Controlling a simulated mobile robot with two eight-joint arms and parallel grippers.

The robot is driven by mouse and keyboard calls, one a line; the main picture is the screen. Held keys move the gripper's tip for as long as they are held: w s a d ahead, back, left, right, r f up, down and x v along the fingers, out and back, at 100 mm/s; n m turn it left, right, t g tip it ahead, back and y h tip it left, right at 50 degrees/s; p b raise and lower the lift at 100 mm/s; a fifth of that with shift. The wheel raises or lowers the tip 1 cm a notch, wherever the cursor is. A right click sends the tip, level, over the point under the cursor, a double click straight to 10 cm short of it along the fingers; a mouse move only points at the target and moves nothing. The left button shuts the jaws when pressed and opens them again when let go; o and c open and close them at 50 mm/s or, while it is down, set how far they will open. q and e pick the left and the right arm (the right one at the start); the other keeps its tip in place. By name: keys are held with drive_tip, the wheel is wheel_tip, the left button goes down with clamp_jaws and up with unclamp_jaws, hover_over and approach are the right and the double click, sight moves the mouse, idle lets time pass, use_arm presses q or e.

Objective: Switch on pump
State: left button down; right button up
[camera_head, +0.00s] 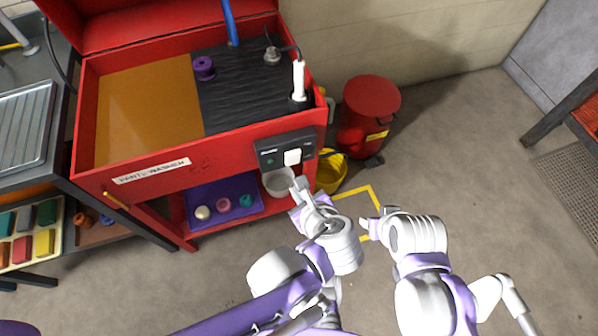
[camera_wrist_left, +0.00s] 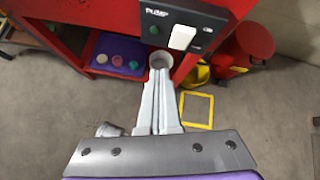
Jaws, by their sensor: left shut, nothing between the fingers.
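The pump panel (camera_head: 270,150) is a dark box on the front of the red parts washer (camera_head: 200,160). It carries a large white switch (camera_head: 292,157) and a small green round spot (camera_head: 270,162). In the left wrist view the switch (camera_wrist_left: 182,37) and the PUMP label show clearly above the fingers. My left gripper (camera_head: 298,186) is shut and empty, just below the switch and apart from it in the picture. The fingers also show in the left wrist view (camera_wrist_left: 160,82). My right gripper (camera_head: 366,229) is off to the right over the floor; its finger gap is unclear.
A grey round cup (camera_head: 278,183) sits below the panel, close behind my left fingers. A yellow bucket (camera_head: 331,172) and red bin (camera_head: 367,125) stand right of the washer. A purple tray (camera_head: 222,205) lies on the lower shelf. The floor in front is open.

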use_arm(q)
drive_tip(key=d+m, duration=0.2)
drive_tip(key=d+m+t+b, duration=0.1)
drive_tip(key=shift+s+d+f+m, duration=0.3)
drive_tip(key=shift+s+d, duration=0.05)
drive_tip(key=shift+d, duration=0.05)
use_arm(e)
drive_tip(key=shift+s+f, duration=0.2)
drive_tip(key=shift+f, duration=0.8)
use_arm(q)
drive_tip(key=shift+w, duration=0.1)
drive_tip(key=b, duration=0.3)
approach(294, 158)
drive_tip(key=s+f+x, duration=0.1)
drive_tip(key=x, duration=0.4)
drive_tip(key=shift+w+a+r, duration=0.1)
drive_tip(key=shift+w+r, duration=0.2)
drive_tip(key=shift+w, duration=0.5)
use_arm(e)
drive_tip(key=shift+f, duration=1.45)
